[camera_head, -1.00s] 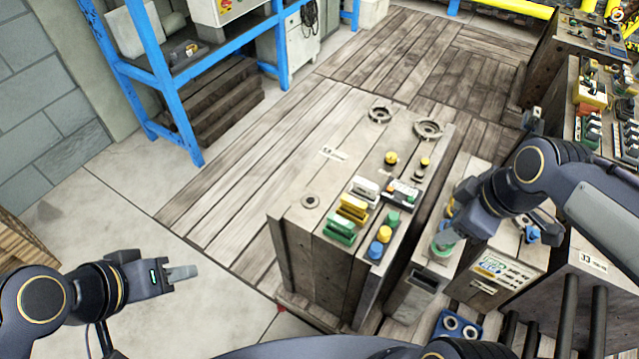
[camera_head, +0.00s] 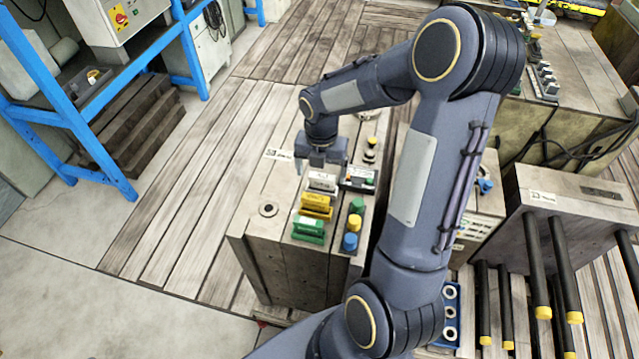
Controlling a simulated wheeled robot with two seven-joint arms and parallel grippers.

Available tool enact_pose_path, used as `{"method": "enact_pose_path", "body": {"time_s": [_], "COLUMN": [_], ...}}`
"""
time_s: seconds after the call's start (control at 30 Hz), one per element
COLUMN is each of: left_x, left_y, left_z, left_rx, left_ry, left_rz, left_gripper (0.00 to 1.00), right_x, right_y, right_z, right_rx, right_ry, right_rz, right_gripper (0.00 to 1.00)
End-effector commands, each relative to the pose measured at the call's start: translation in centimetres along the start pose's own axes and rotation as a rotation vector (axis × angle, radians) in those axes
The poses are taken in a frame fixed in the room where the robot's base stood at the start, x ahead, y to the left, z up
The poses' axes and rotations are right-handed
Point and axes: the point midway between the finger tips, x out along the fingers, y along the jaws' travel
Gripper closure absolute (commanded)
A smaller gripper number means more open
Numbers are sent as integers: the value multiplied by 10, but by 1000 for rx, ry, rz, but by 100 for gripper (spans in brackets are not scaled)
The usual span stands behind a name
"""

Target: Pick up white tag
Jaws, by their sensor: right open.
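The white tag (camera_head: 322,181) stands on top of the wooden-sided mould block (camera_head: 262,228), at the back of a short row. A yellow tag (camera_head: 316,203) and a green tag (camera_head: 308,228) stand in front of it. My right gripper (camera_head: 321,172) points down over the white tag, with its fingers apart and nothing seen between them. Whether the fingers touch the tag or are just above it, I cannot tell. The gripper body hides the area behind the tag. My left gripper is out of view.
Blue and yellow knobs (camera_head: 350,242) stand right of the tags, with a dark label holder (camera_head: 358,178) behind. My right arm covers the block's right side. Blue shelving (camera_head: 85,125) stands at left. Wooden floor lies open between.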

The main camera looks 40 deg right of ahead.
Motion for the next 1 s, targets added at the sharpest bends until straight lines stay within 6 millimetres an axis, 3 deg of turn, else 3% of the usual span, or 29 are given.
{"method": "enact_pose_path", "body": {"time_s": [0.2,0.47,0.8,1.0], "left_x": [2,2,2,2], "left_y": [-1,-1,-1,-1], "left_z": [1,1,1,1], "left_rx": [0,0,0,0], "left_ry": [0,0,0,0], "left_rz": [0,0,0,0], "left_gripper": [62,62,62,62], "right_x": [26,27,27,27], "right_y": [-2,-1,-1,-1], "right_z": [1,1,1,1], "right_rx": [1,2,2,2], "right_ry": [2,1,0,0], "right_rz": [-2,0,0,0], "right_gripper": [15,16,60,63]}}
